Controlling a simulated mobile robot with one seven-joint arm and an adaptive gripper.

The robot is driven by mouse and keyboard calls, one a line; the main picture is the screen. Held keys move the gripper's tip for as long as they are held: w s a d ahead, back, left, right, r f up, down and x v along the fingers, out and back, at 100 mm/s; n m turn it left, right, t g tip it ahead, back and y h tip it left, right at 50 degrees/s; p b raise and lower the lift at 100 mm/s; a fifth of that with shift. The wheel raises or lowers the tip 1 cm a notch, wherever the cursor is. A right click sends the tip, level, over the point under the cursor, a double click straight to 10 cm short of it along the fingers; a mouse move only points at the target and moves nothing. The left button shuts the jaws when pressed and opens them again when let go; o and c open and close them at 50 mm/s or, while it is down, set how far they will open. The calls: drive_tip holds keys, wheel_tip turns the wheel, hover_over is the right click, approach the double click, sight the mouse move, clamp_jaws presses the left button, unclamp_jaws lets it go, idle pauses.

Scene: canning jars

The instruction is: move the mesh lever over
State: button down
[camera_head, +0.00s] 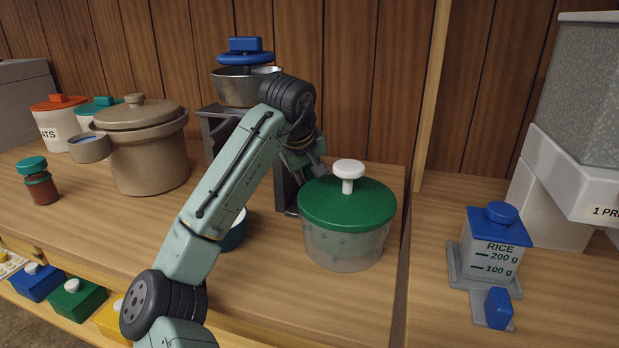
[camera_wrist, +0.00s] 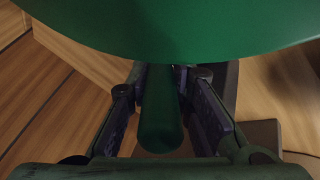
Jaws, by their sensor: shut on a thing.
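A translucent, dotted tub (camera_head: 345,248) with a green lid (camera_head: 335,207) and white knob (camera_head: 348,172) stands near the right end of the wooden counter. My gripper is at its far left side in the head view, with the fingertips hidden behind the lid. In the wrist view, my gripper (camera_wrist: 164,88) is shut on a rounded dark green lever (camera_wrist: 160,125), which I take to be the mesh lever. The lever sits between the two fingers, just below the green lid (camera_wrist: 185,25). The head view does not show the lever.
A dark stand holds a metal pot (camera_head: 240,90) with a blue lid behind my arm. A tan crock (camera_head: 150,160) and jars are at left. A blue-lidded rice box (camera_head: 492,250) stands right of the counter seam. A bowl (camera_head: 236,235) is partly behind my arm.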

idle(0.5)
drive_tip(key=p, duration=0.1)
drive_tip(key=r+p, duration=0.1)
drive_tip(key=p, duration=0.1)
drive_tip(key=shift+w+d+g, duration=0.1)
drive_tip(key=shift+w+g, duration=0.15)
drive_tip(key=shift+g, duration=0.15)
drive_tip(key=shift+w+f+g+p, duration=0.1)
drive_tip(key=shift+w+g+p, duration=0.15)
drive_tip(key=shift+p, duration=0.65)
drive_tip(key=shift+f, duration=0.2)
drive_tip(key=c, duration=1.4)
unclamp_jaws()
drive_tip(key=shift+s, duration=0.1)
drive_tip(key=v, duration=1.2)
drive_tip(key=shift+d+r, duration=0.1)
drive_tip(key=shift+d, duration=0.1)
